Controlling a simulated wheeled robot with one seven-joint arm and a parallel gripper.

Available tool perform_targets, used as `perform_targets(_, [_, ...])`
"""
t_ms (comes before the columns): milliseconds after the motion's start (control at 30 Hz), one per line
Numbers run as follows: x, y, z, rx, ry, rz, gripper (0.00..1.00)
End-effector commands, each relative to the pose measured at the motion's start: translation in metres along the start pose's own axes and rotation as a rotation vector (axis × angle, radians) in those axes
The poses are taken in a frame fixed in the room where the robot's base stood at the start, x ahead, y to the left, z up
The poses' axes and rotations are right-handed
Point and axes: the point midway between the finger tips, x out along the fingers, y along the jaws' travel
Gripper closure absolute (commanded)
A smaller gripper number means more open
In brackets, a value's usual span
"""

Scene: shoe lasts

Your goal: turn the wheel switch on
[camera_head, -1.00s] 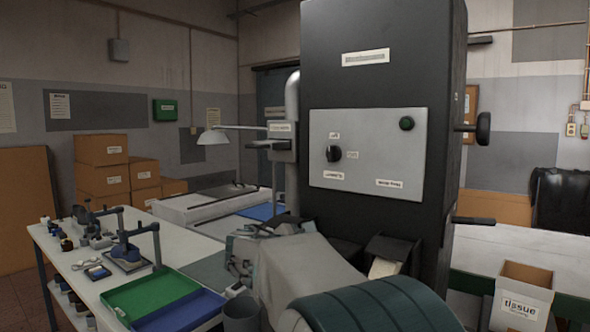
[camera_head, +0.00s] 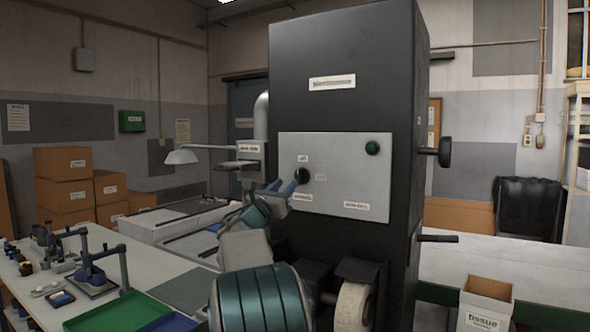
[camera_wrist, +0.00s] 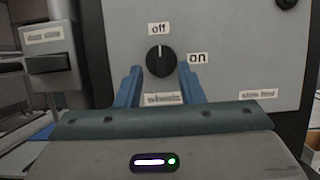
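The wheel switch (camera_wrist: 160,61) is a round black knob on a light grey panel (camera_wrist: 225,25). Its white mark points up toward the "off" label (camera_wrist: 159,29). The "on" label (camera_wrist: 197,58) is to its right. In the head view the knob (camera_head: 302,175) is on the left part of the panel of a tall dark cabinet. My gripper (camera_wrist: 160,80) is open, with blue fingers on either side of and slightly below the knob in the wrist view. Its fingertips (camera_head: 283,187) show just left of the knob in the head view. I cannot tell whether they touch it.
A grey box (camera_wrist: 50,63) with a dark ledge sticks out left of the panel. A workbench with trays (camera_head: 108,312) stands at left. A tissue box (camera_head: 487,302) is at lower right.

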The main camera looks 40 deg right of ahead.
Motion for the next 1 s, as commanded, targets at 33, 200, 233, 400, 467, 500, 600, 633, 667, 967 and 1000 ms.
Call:
perform_targets(33, [0.014,-0.001,0.004,-0.002,0.000,-0.003,0.65])
perform_targets(200, [0.045,0.000,0.003,0.000,0.001,-0.001,0.65])
perform_targets(233, [0.049,0.000,0.003,0.000,0.000,-0.001,0.65])
perform_targets(400, [0.064,0.000,0.002,0.001,0.000,0.000,0.65])
perform_targets(467, [0.066,0.000,0.001,0.001,0.001,0.001,0.65])
perform_targets(500, [0.067,0.001,0.000,0.001,0.001,0.001,0.65])
perform_targets(600, [0.067,0.001,0.000,0.002,0.001,0.002,0.65])
perform_targets(633, [0.067,0.001,0.000,0.002,0.001,0.002,0.65])
perform_targets(667, [0.067,0.001,0.000,0.002,0.001,0.002,0.65])
perform_targets(967, [0.067,0.001,0.000,0.002,0.001,0.001,1.00])
perform_targets(1000, [0.067,0.001,0.000,0.002,0.001,0.001,1.00])
